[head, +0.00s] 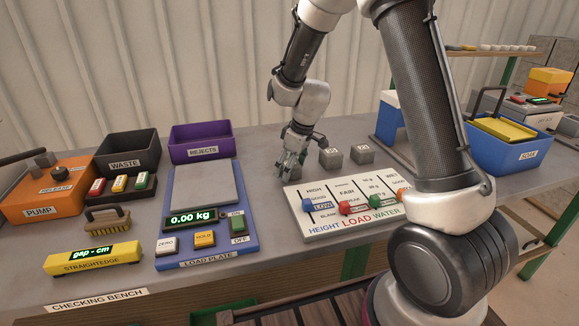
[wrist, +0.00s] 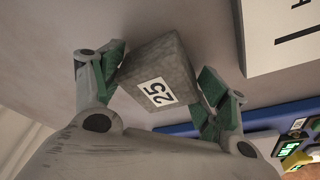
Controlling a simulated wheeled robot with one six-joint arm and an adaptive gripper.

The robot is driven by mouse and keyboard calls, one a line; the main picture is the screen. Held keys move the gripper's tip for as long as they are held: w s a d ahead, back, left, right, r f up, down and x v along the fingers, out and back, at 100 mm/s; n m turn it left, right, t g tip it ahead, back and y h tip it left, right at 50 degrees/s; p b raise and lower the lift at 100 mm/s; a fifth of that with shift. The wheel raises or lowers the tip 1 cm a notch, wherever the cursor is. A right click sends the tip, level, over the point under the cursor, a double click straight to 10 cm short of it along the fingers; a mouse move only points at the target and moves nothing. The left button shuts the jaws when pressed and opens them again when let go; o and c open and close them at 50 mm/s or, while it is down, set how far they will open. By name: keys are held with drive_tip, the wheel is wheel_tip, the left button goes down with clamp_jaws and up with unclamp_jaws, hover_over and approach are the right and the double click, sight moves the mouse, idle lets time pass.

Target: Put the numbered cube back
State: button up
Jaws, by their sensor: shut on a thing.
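A grey concrete cube with a white label reading 25 (wrist: 158,84) sits between the green-padded fingers of my gripper (wrist: 160,88) in the wrist view. The fingers touch it on two opposite sides. In the head view my gripper (head: 291,166) points down at the bench, left of two other grey labelled cubes (head: 330,157) (head: 362,154). The held cube is mostly hidden by the fingers there. I cannot tell whether it touches the bench.
The load plate (head: 190,186) reads 0.00 kg, its pad empty. A slider board (head: 318,231) lies in front of the cubes. WASTE (head: 122,163) and REJECTS (head: 203,152) bins stand at left. A blue SOAK tub (head: 515,156) is at right.

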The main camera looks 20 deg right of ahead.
drive_tip(key=o, duration=1.4)
drive_tip(key=v, duration=1.2)
drive_tip(key=s+d+r+m+t+h, duration=0.1)
drive_tip(key=s+d+r+m, duration=0.1)
drive_tip(key=s+d+r, duration=0.4)
drive_tip(key=s+d+r+m, duration=0.2)
drive_tip(key=s+r, duration=0.2)
drive_tip(key=s, duration=0.4)
drive_tip(key=s+d+m, duration=0.2)
drive_tip(key=s, duration=0.5)
drive_tip(key=s+d+r+m+t+h, duration=0.1)
drive_tip(key=s+d+m, duration=0.1)
drive_tip(key=s, duration=0.4)
drive_tip(key=shift+s+d+m, duration=0.3)
drive_tip(key=shift+s+m, duration=0.1)
drive_tip(key=shift+m, duration=0.1)
